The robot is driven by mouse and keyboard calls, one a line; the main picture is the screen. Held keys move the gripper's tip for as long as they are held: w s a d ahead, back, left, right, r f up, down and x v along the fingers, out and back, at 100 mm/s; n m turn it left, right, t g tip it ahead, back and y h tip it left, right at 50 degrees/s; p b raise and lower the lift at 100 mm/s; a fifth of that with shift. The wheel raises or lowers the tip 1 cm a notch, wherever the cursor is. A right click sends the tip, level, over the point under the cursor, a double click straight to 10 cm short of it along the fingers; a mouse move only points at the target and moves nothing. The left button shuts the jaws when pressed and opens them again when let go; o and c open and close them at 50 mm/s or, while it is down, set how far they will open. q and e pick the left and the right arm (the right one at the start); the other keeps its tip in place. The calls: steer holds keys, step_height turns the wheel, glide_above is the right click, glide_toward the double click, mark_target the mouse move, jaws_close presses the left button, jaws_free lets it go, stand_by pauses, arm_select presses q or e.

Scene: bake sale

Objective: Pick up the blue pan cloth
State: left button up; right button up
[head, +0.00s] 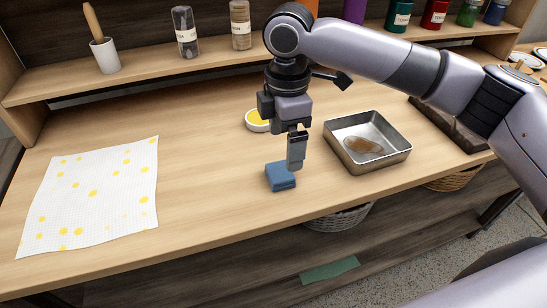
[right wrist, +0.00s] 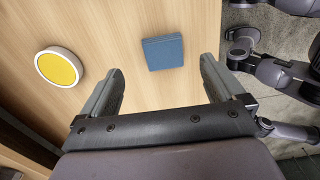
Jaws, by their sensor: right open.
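The blue pan cloth (head: 281,177) is a small folded block lying on the wooden counter, left of the metal pan (head: 398,150). In the right wrist view the cloth (right wrist: 163,52) lies beyond the fingertips, roughly centred between them. My right gripper (head: 296,165) is just above and beside the cloth in the head view and partly overlaps it. In the right wrist view its jaws (right wrist: 158,75) are apart with nothing between them. I cannot tell the exact height above the cloth. My left gripper is in neither view.
A round white dish with yellow contents (head: 257,126) stands behind the cloth. The metal pan holds a brown patch. A yellow-dotted white sheet (head: 110,190) lies at the left. A shelf with jars (head: 186,32) runs along the back. The counter between sheet and cloth is clear.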

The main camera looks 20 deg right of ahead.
mark_target(280, 170)
steer(key=f, duration=0.4)
steer(key=a+f+b, duration=0.1)
steer(key=f, duration=0.2)
steer(key=shift+s, duration=0.25)
steer(key=c, duration=1.1)
